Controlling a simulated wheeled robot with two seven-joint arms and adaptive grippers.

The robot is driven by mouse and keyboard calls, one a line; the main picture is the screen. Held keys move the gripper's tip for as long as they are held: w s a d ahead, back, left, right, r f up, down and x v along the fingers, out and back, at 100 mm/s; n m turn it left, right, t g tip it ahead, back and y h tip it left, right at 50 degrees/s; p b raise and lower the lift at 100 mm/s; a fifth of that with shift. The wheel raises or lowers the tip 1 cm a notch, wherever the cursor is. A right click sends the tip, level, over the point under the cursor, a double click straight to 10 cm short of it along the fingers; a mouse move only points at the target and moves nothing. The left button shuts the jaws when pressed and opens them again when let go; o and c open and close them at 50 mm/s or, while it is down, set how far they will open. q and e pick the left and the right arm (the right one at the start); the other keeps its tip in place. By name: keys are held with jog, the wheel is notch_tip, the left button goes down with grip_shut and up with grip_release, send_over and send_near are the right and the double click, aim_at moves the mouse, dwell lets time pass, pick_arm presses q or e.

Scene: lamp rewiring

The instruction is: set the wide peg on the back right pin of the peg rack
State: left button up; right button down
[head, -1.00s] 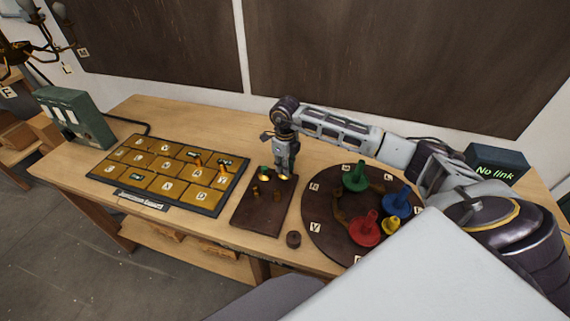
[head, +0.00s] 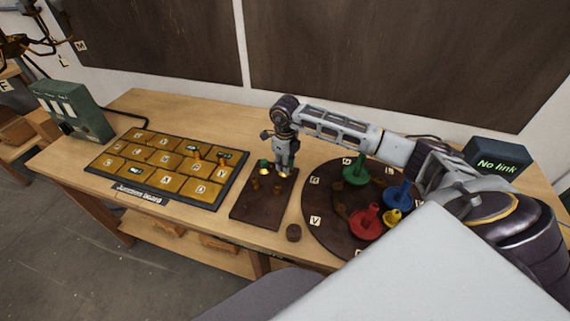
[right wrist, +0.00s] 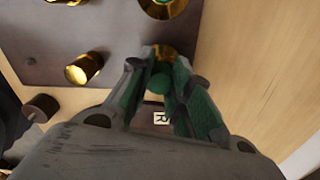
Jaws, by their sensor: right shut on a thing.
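The peg rack (head: 262,213) is a dark brown board on the bench, also seen in the right wrist view (right wrist: 122,50). Brass pegs stand on it; a green-topped one (head: 264,168) is at the back left. My right gripper (head: 283,174) points down over the back right corner of the rack. In the right wrist view its fingers are shut on the wide peg (right wrist: 165,52), of which brass and a green knob show between the fingertips. The fingers hide the back right pin, and I cannot tell whether the peg is seated. My left gripper is not in view.
A brown cylinder (head: 293,233) stands on the bench just off the rack's front right corner. A round dark board (head: 325,232) with coloured pieces lies to the right, under my right arm. The junction board (head: 165,165) lies to the left. Bare bench lies behind the rack.

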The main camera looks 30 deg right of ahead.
jog(key=shift+f+b, duration=0.45)
jog(key=shift+f, duration=0.1)
dwell(0.4)
jog(key=c, duration=1.2)
grip_release()
jog(key=shift+c, duration=0.2)
jog(key=shift+r, duration=0.15)
notch_tip(320, 180, up, 12)
jog(key=shift+f, duration=0.2)
